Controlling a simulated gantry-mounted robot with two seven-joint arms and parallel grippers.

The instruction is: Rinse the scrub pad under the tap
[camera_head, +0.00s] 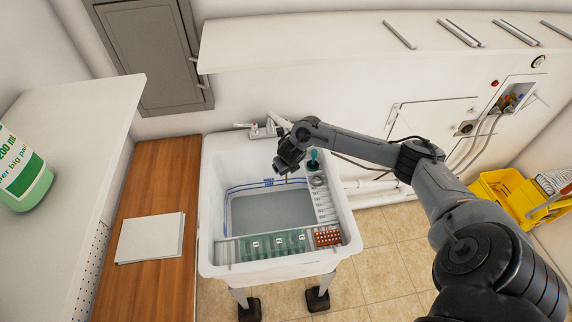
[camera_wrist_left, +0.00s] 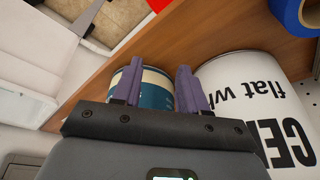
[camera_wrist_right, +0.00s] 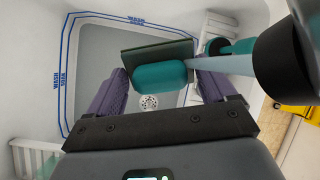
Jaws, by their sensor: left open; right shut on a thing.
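My right gripper (camera_wrist_right: 160,95) is shut on the teal grip of the scrub pad (camera_wrist_right: 158,52), whose dark green slab faces the basin. In the head view the right gripper (camera_head: 288,168) is over the sink (camera_head: 211,190), just in front of the tap (camera_head: 262,130); the pad is too hidden there to make out. In the right wrist view a dark round nozzle (camera_wrist_right: 285,65) is close at the right. A pale bluish streak runs from it toward the pad; I cannot tell surely whether it is water touching the pad. My left gripper (camera_wrist_left: 155,80) is open.
A teal-topped brush (camera_head: 314,157) stands on the sink's right ledge. A green scrub sheet (camera_head: 268,244) and a red dotted block (camera_head: 327,237) lie at the front. Paint cans (camera_wrist_left: 155,88) (camera_wrist_left: 245,85) are just beyond the left fingers. A yellow mop bucket (camera_head: 505,195) stands at right.

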